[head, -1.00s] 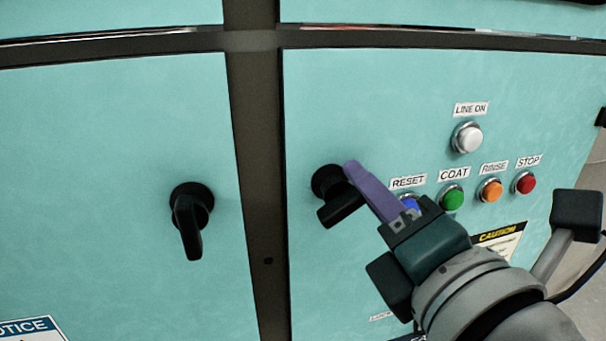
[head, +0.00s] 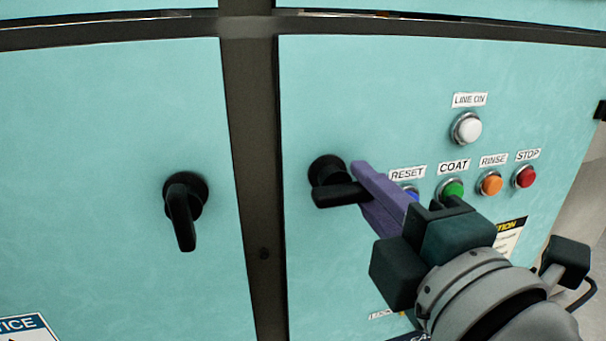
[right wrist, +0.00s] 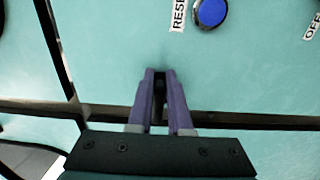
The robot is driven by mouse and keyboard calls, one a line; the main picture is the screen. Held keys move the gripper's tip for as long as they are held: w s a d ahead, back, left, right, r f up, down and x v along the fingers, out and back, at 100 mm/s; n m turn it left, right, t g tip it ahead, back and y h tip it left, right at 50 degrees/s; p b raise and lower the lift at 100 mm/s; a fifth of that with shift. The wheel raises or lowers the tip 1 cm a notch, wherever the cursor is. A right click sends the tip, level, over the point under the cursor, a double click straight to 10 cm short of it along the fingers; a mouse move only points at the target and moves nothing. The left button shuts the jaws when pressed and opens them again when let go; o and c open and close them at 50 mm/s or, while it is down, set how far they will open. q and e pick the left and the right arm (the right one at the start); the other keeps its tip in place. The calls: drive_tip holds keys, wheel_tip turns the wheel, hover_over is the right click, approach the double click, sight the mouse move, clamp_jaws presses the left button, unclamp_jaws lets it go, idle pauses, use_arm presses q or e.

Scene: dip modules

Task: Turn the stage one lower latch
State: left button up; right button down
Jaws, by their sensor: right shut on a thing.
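Two black latches are on the teal panels in the head view. The left latch (head: 183,212) has its handle pointing down, slightly right. The right latch (head: 332,185) has its handle pointing right, nearly level. My right gripper (head: 364,185) is shut on the handle of the right latch, its purple fingers at the handle's outer end. In the right wrist view the purple fingers (right wrist: 160,85) are close together with a dark strip between them; the latch itself is mostly hidden there. My left gripper is not in view.
Right of the latch are the RESET button (right wrist: 211,12), green COAT button (head: 452,189), orange RINSE button (head: 490,183), red STOP button (head: 524,177) and white LINE ON button (head: 466,129). My gripper partly covers RESET in the head view. A dark post (head: 254,170) separates the panels.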

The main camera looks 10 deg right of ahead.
idle(0.3)
drive_tip(key=c, duration=0.8)
unclamp_jaws()
drive_tip(key=shift+c, duration=0.2)
drive_tip(key=s+b, duration=0.2)
drive_tip(key=s, duration=0.8)
drive_tip(key=shift+d, duration=0.2)
